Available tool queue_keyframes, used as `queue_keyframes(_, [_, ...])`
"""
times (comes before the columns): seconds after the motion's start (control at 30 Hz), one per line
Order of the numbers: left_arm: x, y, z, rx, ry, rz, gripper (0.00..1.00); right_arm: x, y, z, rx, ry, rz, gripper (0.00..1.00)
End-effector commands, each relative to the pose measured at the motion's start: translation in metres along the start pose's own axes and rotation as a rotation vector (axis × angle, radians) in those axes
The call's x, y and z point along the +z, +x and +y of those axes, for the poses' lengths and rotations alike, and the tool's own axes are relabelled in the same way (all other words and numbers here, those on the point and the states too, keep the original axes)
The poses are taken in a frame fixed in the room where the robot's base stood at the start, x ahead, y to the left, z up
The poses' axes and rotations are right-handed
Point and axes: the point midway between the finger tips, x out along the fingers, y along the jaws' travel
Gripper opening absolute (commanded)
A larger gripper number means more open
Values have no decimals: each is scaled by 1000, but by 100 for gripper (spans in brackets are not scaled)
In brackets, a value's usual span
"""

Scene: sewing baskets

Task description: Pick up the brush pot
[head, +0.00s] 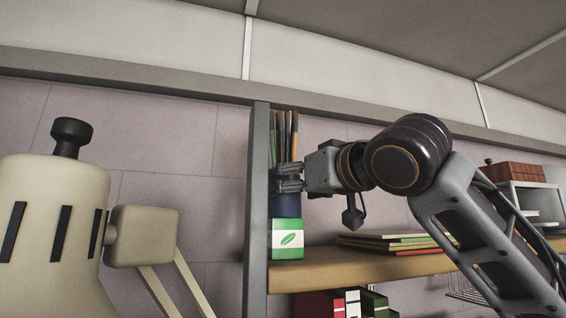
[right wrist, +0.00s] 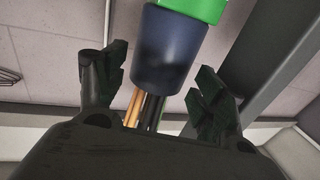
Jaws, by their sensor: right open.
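The brush pot (head: 287,203) is a dark blue cup with several brushes (head: 283,137) rising from it. It stands on a green and white box (head: 286,240) with a leaf mark, beside the grey shelf post. My right gripper (head: 285,180) is at the pot's upper part in the head view, partly covering it. In the right wrist view, the pot (right wrist: 168,48) appears upside down between the two spread fingers of my right gripper (right wrist: 160,72), with visible gaps on both sides. The gripper is open and holds nothing. My left gripper is out of view.
The grey post (head: 257,200) stands close left of the pot. The wooden shelf (head: 340,270) carries a stack of flat notebooks (head: 395,242) to the right. Books (head: 345,303) stand below. A large beige lamp-like thing (head: 50,220) fills the left foreground.

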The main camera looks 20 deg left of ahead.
Motion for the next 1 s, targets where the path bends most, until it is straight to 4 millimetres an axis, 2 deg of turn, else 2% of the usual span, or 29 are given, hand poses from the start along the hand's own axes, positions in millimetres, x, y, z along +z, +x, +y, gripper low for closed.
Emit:
queue_keyframes(0.57, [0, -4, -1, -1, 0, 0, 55, 0, 7, 0, 1, 1, -1, 70])
queue_keyframes(1.0, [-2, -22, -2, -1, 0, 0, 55, -5, 39, -1, 1, 1, -2, 70])
